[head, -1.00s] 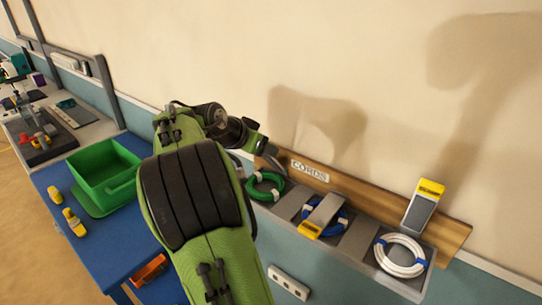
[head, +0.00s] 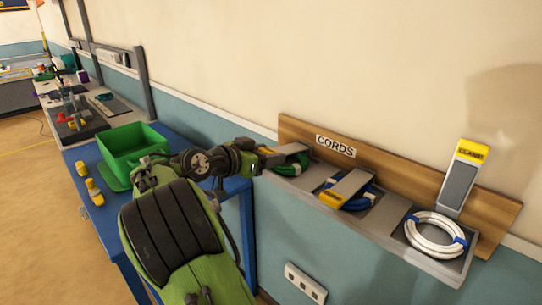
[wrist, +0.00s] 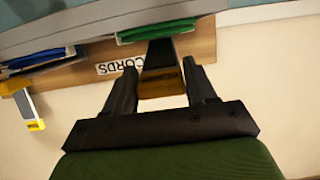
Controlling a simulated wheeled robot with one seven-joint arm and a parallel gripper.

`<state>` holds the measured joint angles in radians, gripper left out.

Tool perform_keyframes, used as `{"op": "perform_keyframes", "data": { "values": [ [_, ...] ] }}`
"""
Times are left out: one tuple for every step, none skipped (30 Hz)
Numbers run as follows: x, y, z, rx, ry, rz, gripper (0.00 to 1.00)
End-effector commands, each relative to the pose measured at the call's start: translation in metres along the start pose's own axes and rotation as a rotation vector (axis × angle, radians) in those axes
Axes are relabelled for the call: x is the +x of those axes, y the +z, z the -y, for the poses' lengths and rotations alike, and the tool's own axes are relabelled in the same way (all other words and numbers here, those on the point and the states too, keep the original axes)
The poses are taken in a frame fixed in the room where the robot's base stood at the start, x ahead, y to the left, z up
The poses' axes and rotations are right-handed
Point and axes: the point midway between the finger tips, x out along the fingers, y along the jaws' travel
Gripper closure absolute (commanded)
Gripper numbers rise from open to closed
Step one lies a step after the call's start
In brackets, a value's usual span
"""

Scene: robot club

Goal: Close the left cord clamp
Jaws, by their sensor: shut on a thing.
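The left cord clamp is a grey lever with a yellow end. In the head view its grey part (head: 290,149) shows low above the green cord (head: 292,165), with its front end hidden by my gripper (head: 268,158). In the wrist view the clamp's yellow end (wrist: 160,84) lies between the two dark fingers of my gripper (wrist: 163,80), which is shut on it. The green cord (wrist: 157,31) shows just beyond the clamp. I cannot tell whether the clamp is fully down.
The middle clamp (head: 347,186) lies down over a blue cord. The right clamp (head: 460,180) stands up behind a white cord (head: 434,236). A CORDS label (head: 335,146) is on the wooden backboard. A green bin (head: 133,153) stands on the blue table at left.

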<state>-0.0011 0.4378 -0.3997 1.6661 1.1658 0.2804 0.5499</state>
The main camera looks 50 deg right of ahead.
Motion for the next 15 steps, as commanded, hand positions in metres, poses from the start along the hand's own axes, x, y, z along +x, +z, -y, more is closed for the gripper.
{"op": "perform_keyframes", "data": {
  "values": [
    [0.0014, 0.0060, 0.0004, -0.004, 0.003, 0.007, 0.99],
    [0.0016, 0.0069, 0.0006, -0.004, 0.003, 0.007, 0.99],
    [0.0019, 0.0078, 0.0009, -0.004, 0.003, 0.008, 0.99],
    [0.0020, 0.0084, 0.0010, -0.004, 0.003, 0.008, 0.99],
    [0.0021, 0.0088, 0.0012, -0.004, 0.003, 0.008, 1.00],
    [0.0023, 0.0092, 0.0013, -0.004, 0.003, 0.008, 1.00],
    [0.0024, 0.0094, 0.0014, -0.005, 0.003, 0.008, 1.00],
    [0.0024, 0.0096, 0.0014, -0.004, 0.003, 0.008, 1.00],
    [0.0025, 0.0096, 0.0014, -0.004, 0.004, 0.009, 1.00],
    [0.0025, 0.0097, 0.0014, -0.004, 0.004, 0.009, 1.00],
    [0.0026, 0.0096, 0.0014, -0.004, 0.004, 0.009, 1.00],
    [0.0026, 0.0096, 0.0014, -0.004, 0.004, 0.009, 1.00],
    [0.0026, 0.0095, 0.0014, -0.004, 0.004, 0.009, 1.00],
    [0.0026, 0.0094, 0.0013, -0.004, 0.004, 0.009, 1.00],
    [0.0026, 0.0094, 0.0013, -0.004, 0.004, 0.009, 1.00]
  ]
}}
